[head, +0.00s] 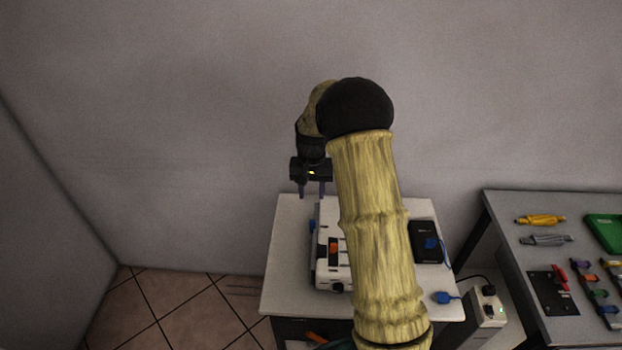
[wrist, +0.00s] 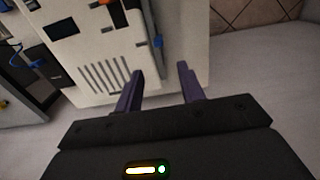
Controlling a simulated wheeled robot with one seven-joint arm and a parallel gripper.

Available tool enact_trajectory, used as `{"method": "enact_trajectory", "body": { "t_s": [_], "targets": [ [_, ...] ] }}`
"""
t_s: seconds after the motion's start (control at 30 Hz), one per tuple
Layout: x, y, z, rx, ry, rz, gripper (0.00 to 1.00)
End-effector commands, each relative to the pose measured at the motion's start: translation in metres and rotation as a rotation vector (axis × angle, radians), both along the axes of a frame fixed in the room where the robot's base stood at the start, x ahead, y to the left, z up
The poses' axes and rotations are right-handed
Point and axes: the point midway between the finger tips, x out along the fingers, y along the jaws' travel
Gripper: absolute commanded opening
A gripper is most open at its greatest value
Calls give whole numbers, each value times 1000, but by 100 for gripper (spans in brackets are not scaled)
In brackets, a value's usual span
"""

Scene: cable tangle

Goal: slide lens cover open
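A white boxy device (head: 328,277) stands on the white table, partly hidden by my arm; it also shows in the wrist view (wrist: 75,50) with vent slots. A blue tab (head: 312,227) sits on its left side; it shows in the wrist view (wrist: 158,42) along a grey side strip. An orange part (head: 334,247) lies in a dark panel on top. I cannot tell for sure which part is the lens cover. My gripper (head: 312,190) is open and empty above the device's far end; its purple fingers (wrist: 160,72) are apart, with the blue tab beyond them.
The white table (head: 287,255) is bare left of the device. A black box (head: 426,238) with a blue plug and another blue plug (head: 445,297) lie right. A power strip (head: 487,308) stands beside the table. A grey bench (head: 520,262) with tools is farther right. The wall is behind.

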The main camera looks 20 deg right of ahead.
Motion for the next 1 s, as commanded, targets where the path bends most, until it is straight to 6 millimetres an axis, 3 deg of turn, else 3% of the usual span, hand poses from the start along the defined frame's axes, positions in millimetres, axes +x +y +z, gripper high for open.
{"method": "enact_trajectory", "body": {
  "t_s": [0.2,0.33,0.87,1.0],
  "targets": [
    [1,1,40,-1,-5,2,39],
    [0,1,53,-1,-3,2,39],
    [0,2,56,-1,-2,3,39],
    [-10,3,60,0,-11,16,39]
  ]
}}
